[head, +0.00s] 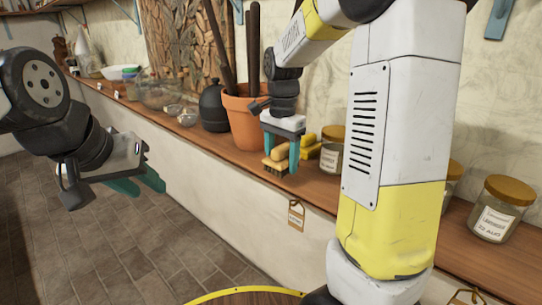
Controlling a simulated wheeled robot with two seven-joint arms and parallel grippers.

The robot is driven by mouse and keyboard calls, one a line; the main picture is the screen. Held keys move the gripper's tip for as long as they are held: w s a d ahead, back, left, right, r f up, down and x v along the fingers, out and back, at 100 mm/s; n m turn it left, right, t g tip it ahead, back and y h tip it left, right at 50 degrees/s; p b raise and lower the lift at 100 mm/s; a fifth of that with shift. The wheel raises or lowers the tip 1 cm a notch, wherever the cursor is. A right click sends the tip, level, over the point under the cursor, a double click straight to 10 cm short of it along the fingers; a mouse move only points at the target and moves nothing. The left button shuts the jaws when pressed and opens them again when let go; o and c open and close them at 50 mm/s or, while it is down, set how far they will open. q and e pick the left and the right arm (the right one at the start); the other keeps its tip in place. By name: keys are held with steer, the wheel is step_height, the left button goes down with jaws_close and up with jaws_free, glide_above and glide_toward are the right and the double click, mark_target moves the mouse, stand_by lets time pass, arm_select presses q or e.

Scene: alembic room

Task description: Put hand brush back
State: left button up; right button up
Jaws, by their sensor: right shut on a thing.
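The hand brush (275,165), with a tan wooden body and dark bristles, is at the wooden shelf in the middle of the head view. My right gripper (281,154) points down over it and is shut on it, with teal fingers on both sides. The fingers hide part of the brush. I cannot tell whether the bristles touch the shelf. My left gripper (143,187) is off to the left, above the floor and away from the shelf. Its two teal fingertips show apart with nothing between them.
The wooden shelf (222,149) holds a terracotta pot (243,118) with long dark handles, a black bottle (213,108), a yellow item (309,146) and labelled jars (332,150) close to the brush. Another jar (497,212) stands right. A tag (296,214) hangs below.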

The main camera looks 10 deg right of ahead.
steer(key=w, duration=0.2)
steer(key=w+d, duration=0.1)
steer(key=w, duration=0.3)
steer(key=shift+d+f, duration=0.15)
steer(key=shift+f, duration=0.1)
steer(key=shift+w+f, duration=0.2)
steer(key=shift+w, duration=0.1)
steer(key=shift+f, duration=1.6)
steer(key=shift+f, duration=0.15)
steer(key=o, duration=1.3)
